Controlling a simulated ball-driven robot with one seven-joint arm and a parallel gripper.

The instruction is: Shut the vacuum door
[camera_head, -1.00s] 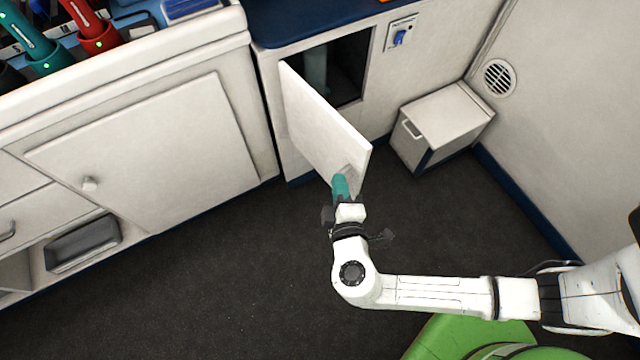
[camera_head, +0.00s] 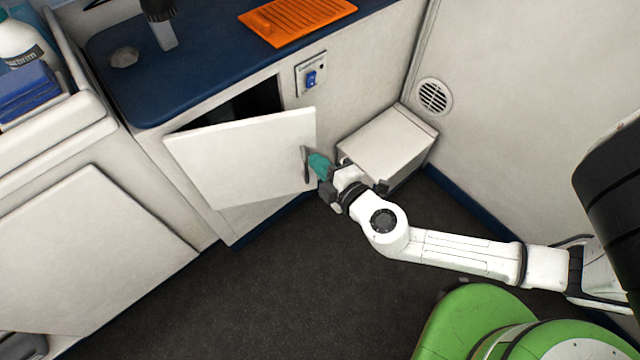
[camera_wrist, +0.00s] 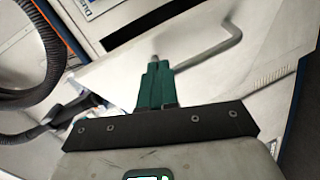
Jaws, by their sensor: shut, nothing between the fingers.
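The vacuum door (camera_head: 245,160) is a white panel hinged at its left edge, standing partly open in front of a dark compartment (camera_head: 258,98). In the wrist view the door (camera_wrist: 120,80) lies just beyond the fingers, with its bent grey handle (camera_wrist: 212,52) close by. My gripper (camera_head: 317,163), with teal fingers, is shut and empty at the door's free right edge, beside the handle. The wrist view shows the shut fingers (camera_wrist: 155,82) with their tip near the handle's end; whether they touch the door or handle I cannot tell.
A white box (camera_head: 388,146) stands on the floor right of the door, close behind my gripper. A blue switch (camera_head: 311,78) is on the panel above. The blue counter (camera_head: 190,75) holds an orange mat (camera_head: 296,18). Dark floor (camera_head: 250,290) in front is clear.

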